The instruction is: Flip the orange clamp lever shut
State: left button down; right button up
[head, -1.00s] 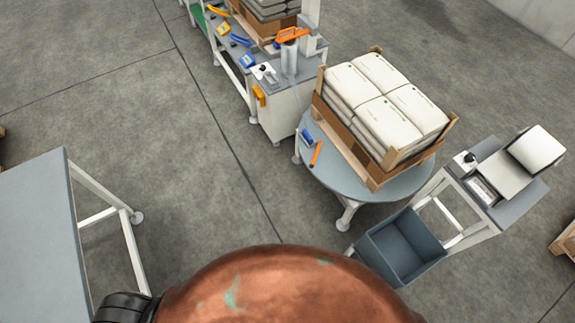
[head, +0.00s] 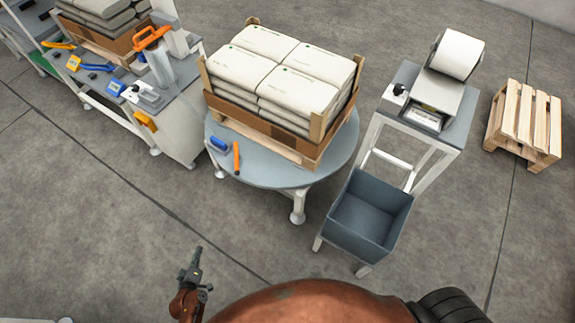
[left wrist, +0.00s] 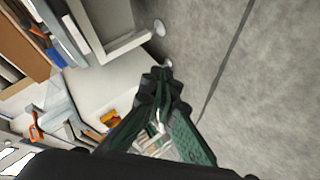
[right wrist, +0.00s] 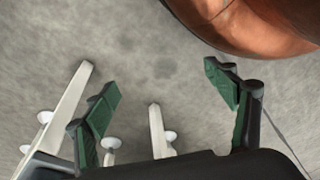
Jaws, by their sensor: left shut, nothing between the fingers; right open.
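Two orange parts show, and I cannot tell for certain which is the clamp lever. An orange bar (head: 237,158) is at the near left edge of the round table (head: 285,178), beside a blue piece (head: 219,143). An orange handle-like part (head: 152,37) tops a pale post on the bench. My left gripper (head: 197,251) is shut and empty over the floor, well short of both; its closed fingers show in the left wrist view (left wrist: 160,76). My right gripper (right wrist: 164,85) is open and empty over floor, seen only in its wrist view.
A wooden tray (head: 265,147) of stacked pale sacks fills most of the round table. A grey bin (head: 350,238) on a stand with a roll (head: 458,52) stands to its right. A pallet (head: 524,122) is at far right. Floor before the table is clear.

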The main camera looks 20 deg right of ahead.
pick_arm(q)
jog(key=w+d+r+n+t+h+b, duration=0.4)
jog(key=w+d+r+b, duration=0.6)
jog(key=w+d+r, duration=0.3)
jog(key=shift+w+d+r+n, duration=0.15)
jog(key=shift+w+d+n, duration=0.8)
jog(key=shift+w, duration=0.3)
pick_arm(e)
jog(key=w+a+r+y, duration=0.1)
jog(key=w+a+r, duration=0.1)
jog(key=w+r, duration=0.3)
notch_tip(320, 180, up, 3)
jog(key=shift+w+a+r+t, duration=0.1)
jog(key=shift+w+a+t, duration=0.2)
jog(key=shift+a, duration=0.1)
pick_arm(q)
send_near(237, 160)
jog(key=shift+w+f, duration=0.65)
jog(key=shift+w, duration=0.85)
jog(key=shift+a+b, duration=0.3)
jog(key=shift+b, duration=0.15)
pick_arm(e)
jog(key=shift+w+a+f+t, duration=0.4)
jog(key=shift+w+a+f, duration=0.15)
jog(key=shift+w+f, duration=0.2)
jog(key=shift+s+d, duration=0.1)
